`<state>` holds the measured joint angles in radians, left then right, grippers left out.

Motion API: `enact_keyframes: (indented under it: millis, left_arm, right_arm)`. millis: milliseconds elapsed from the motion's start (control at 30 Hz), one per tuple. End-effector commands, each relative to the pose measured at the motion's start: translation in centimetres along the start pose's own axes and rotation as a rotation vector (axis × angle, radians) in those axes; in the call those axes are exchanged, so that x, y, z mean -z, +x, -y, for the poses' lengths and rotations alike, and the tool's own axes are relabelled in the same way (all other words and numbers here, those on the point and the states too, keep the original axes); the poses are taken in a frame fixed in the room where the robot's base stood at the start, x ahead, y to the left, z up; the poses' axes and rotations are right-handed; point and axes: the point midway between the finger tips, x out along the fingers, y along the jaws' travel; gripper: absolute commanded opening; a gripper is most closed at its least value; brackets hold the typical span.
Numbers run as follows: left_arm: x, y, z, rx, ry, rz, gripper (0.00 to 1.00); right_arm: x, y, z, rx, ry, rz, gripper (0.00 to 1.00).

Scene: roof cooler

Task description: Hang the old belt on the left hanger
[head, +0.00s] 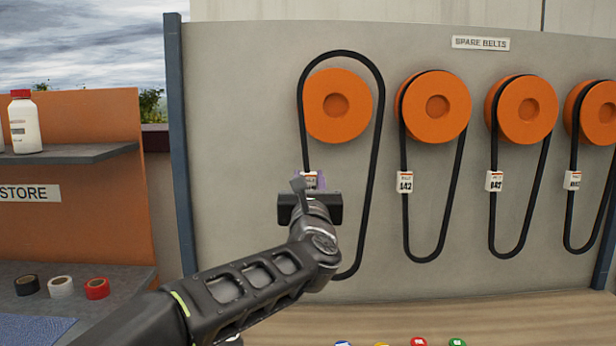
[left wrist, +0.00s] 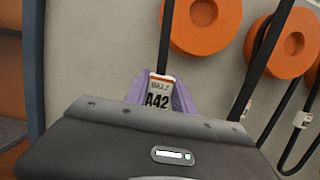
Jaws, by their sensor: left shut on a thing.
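The left hanger, an orange disc (head: 338,105), is on the grey wall panel. The old belt, a black loop (head: 340,53), surrounds the disc in the head view, with a clear gap above it. Whether the loop is in front of the disc or around it in depth, I cannot tell. My left gripper (head: 312,181) is shut on the belt's left strand at its white tag, below the disc. In the left wrist view the tag (left wrist: 159,97) reads A42 between the purple fingers, and the strand (left wrist: 165,42) runs up from it. My arm hides part of the lower loop.
Three more orange hangers to the right (head: 435,106) (head: 525,108) (head: 599,112) each carry a tagged black belt. A SPARE BELTS sign (head: 480,43) is above. A store shelf (head: 70,155) with a bottle (head: 24,122) stands left. Coloured buttons show at the bottom edge.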

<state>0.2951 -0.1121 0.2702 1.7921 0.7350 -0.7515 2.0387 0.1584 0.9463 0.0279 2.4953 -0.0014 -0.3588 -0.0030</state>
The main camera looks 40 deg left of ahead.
Motion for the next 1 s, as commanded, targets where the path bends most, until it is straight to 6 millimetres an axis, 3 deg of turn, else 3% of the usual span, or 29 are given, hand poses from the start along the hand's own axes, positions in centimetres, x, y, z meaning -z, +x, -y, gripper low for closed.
enact_keyframes:
  millis: [467,1000]
  left_arm:
    - [0.1,0.5,0.0,0.000,0.000,0.000,0.00]
    - [1.6,5.1,0.0,-0.001,0.001,-0.001,0.00]
  right_arm:
    - [0.0,-0.3,0.1,0.000,0.000,0.000,0.36]
    - [0.0,-2.8,1.1,0.001,0.002,0.000,0.36]
